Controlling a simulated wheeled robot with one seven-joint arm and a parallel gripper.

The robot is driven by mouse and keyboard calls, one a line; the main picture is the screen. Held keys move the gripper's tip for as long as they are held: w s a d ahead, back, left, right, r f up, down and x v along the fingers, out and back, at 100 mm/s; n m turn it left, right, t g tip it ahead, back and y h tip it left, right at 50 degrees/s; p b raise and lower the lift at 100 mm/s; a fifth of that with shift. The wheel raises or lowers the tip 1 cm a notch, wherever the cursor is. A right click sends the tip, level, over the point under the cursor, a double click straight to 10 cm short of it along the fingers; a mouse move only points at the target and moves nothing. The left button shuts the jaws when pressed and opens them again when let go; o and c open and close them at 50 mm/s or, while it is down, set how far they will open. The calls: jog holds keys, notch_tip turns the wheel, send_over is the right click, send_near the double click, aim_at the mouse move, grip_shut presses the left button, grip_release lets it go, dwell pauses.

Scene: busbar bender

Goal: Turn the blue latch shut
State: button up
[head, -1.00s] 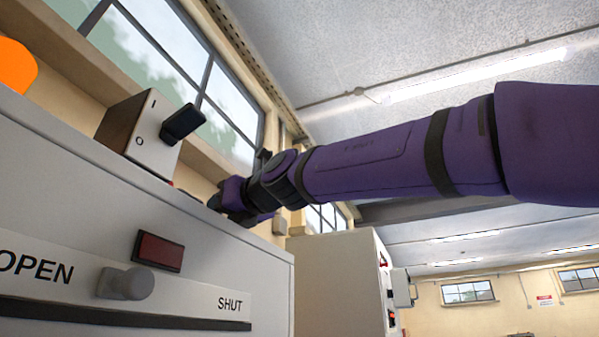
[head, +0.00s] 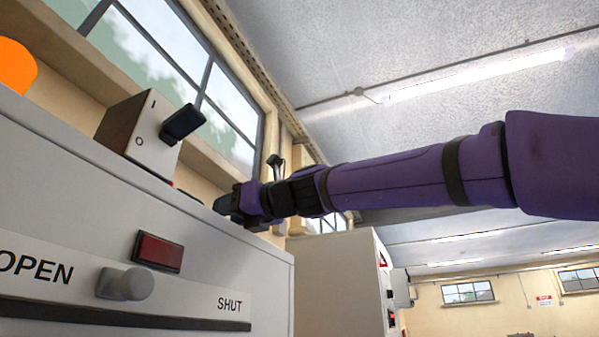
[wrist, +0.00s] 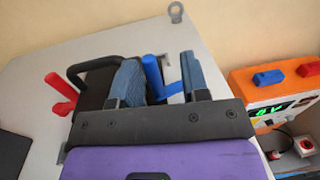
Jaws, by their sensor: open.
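The blue latch (wrist: 152,76) shows in the wrist view as an upright blue handle with a short blue arm running right from its base. It stands on a pale grey panel (wrist: 215,60). My gripper (wrist: 160,60) is open, with one blue-grey finger on each side of the latch handle in the picture. I cannot tell whether either finger touches it. The dark gripper body hides the lower part of the latch area. In the head view my gripper (head: 238,205) is at the far top edge of the grey cabinet (head: 270,275), and the latch is hidden there.
A red lever (wrist: 62,90) and a black handle (wrist: 84,72) lie left of the fingers. An orange box (wrist: 270,90) with switches and a green display stands right. The cabinet front has a grey slider knob (head: 125,284) between OPEN and SHUT; a black switch (head: 183,122) sits above.

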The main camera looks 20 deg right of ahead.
jog(key=shift+d+n+g+y, duration=0.2)
jog(key=shift+n+g+y, duration=0.3)
jog(key=shift+g, duration=0.1)
jog(key=v, duration=1)
jog(key=d+r+n+t+h, duration=0.2)
jog(key=r+n+t, duration=0.2)
jog(key=n, duration=1.2)
jog(key=w+d+r+n+t+h, duration=0.1)
jog(key=r+n+t, duration=0.3)
jog(key=n, duration=1.3)
jog(key=shift+d+r+t+h, duration=0.15)
jog(key=shift+d+t+h, duration=0.3)
jog(key=shift+t, duration=0.35)
